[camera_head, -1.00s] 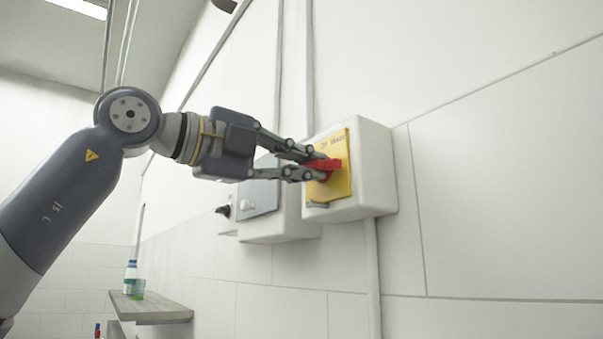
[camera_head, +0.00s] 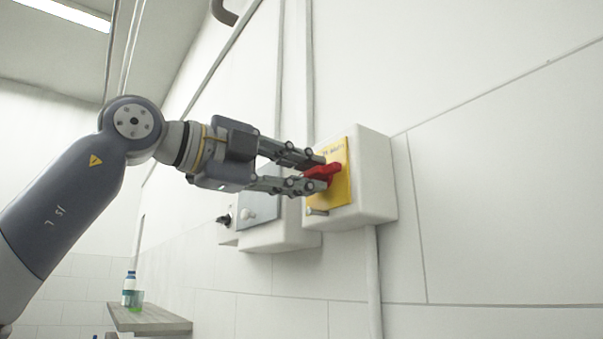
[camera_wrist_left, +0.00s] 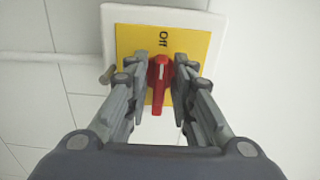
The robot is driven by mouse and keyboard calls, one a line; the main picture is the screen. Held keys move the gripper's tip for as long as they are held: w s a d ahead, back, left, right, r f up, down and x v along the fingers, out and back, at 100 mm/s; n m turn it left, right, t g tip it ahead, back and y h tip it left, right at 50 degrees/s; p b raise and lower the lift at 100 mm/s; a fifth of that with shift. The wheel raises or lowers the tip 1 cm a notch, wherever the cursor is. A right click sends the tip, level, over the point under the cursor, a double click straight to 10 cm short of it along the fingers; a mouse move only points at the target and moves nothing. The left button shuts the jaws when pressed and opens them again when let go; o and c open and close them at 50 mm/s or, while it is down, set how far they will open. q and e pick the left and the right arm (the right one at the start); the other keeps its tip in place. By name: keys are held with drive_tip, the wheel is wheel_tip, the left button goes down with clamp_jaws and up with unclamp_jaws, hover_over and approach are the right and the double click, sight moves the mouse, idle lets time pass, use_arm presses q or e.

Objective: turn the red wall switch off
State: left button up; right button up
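The red switch handle (camera_head: 326,173) sits on a yellow plate (camera_head: 346,196) on the front of a white wall box (camera_head: 375,175). In the left wrist view, the red handle (camera_wrist_left: 160,84) stands vertical, with a white mark at its upper end pointing toward the word "Off" on the plate (camera_wrist_left: 195,40). My left gripper (camera_head: 318,172) has its fingers apart on the two sides of the handle, with narrow gaps showing in the wrist view. It looks open around the handle. Other plate lettering is partly hidden by the fingers. My right gripper is out of view.
A second white box (camera_head: 275,237) with a grey panel and knob is on the wall behind my gripper. A shelf (camera_head: 160,323) with a bottle (camera_head: 129,288) is at lower left. Pipes run up the wall. The wall to the right is clear.

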use_arm(q)
drive_tip(key=v, duration=1.2)
idle(0.5)
